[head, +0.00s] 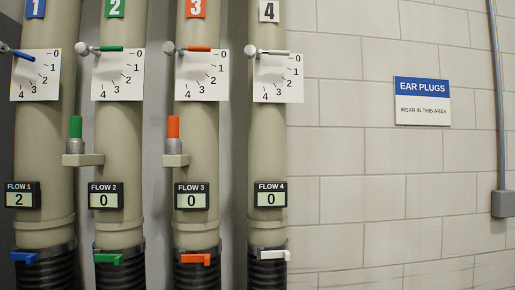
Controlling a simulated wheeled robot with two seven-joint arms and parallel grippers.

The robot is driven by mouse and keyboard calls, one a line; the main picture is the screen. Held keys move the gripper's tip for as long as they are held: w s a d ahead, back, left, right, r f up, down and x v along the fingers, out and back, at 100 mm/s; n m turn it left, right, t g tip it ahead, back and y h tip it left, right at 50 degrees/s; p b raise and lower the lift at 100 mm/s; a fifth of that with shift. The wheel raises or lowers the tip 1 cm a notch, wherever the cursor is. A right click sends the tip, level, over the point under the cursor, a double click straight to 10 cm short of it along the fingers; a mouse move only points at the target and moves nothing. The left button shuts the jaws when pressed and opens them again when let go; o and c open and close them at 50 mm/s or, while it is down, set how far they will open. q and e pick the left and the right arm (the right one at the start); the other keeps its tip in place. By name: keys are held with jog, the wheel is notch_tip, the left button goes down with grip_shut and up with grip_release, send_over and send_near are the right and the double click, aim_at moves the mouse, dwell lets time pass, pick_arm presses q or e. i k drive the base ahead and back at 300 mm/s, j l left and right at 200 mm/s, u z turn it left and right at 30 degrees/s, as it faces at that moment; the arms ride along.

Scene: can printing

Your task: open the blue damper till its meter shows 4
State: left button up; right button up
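The blue-marked pipe (45,140) stands at the far left under the blue "1" label (35,8). Its blue damper lever (22,54) lies over the upper left of a white dial plate (35,88) marked 0 to 4. The lever tilts down to the right, while the other levers lie nearly level towards 0. Its left end is near the picture's edge. The FLOW 1 meter (21,194) below shows 2. A blue handle (25,257) sits lower, at the black ribbed hose. Neither of my grippers is in view.
Pipes 2, 3 and 4 stand to the right with a green lever (111,48), an orange lever (197,49) and a white lever (274,52); their meters show 0. Green (75,127) and orange (173,127) upright cylinders stand on side brackets.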

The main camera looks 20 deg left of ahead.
aim_at(4, 48)
jog(key=u, duration=1.2)
